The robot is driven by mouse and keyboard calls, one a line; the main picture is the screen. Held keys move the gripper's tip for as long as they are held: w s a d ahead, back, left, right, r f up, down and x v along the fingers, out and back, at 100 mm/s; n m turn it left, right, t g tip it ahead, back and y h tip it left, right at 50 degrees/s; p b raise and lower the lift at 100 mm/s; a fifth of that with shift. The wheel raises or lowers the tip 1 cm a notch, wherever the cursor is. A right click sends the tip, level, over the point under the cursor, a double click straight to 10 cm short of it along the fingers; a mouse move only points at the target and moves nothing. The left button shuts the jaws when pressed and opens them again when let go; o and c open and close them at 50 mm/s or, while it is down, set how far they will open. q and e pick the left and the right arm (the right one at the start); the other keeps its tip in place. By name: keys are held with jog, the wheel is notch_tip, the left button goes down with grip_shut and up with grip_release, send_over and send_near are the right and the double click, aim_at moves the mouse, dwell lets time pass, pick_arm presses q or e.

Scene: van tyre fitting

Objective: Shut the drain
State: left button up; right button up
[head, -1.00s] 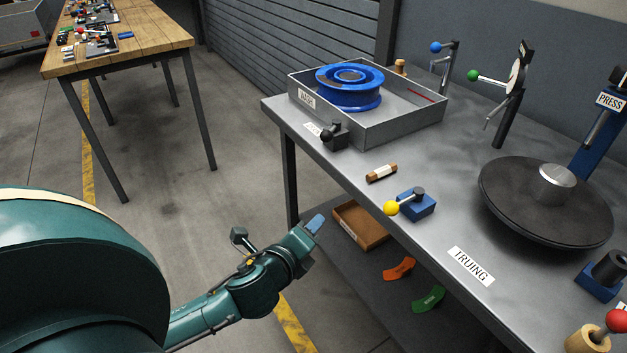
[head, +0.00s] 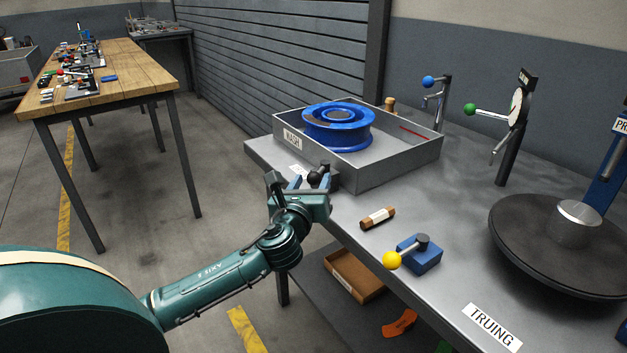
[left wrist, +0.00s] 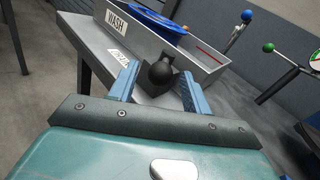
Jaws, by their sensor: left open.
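The drain valve is a black block with a round black knob (head: 318,174) on the front wall of the grey wash tray (head: 385,170). In the left wrist view the knob (left wrist: 161,74) sits between the two blue fingers. My left gripper (head: 309,181) is open around the knob, with a finger on each side; I cannot tell whether either touches it. In the left wrist view the gripper (left wrist: 158,88) has clear gaps beside the knob. A blue wheel rim (head: 337,126) lies in the tray. My right gripper is not in view.
A black turntable (head: 540,240) stands at right. A blue-knobbed tap (head: 430,83) stands behind the tray. A wooden table (head: 100,75) stands far left.

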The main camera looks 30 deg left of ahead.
pick_arm(q)
jog(key=shift+x, duration=1.1)
grip_shut()
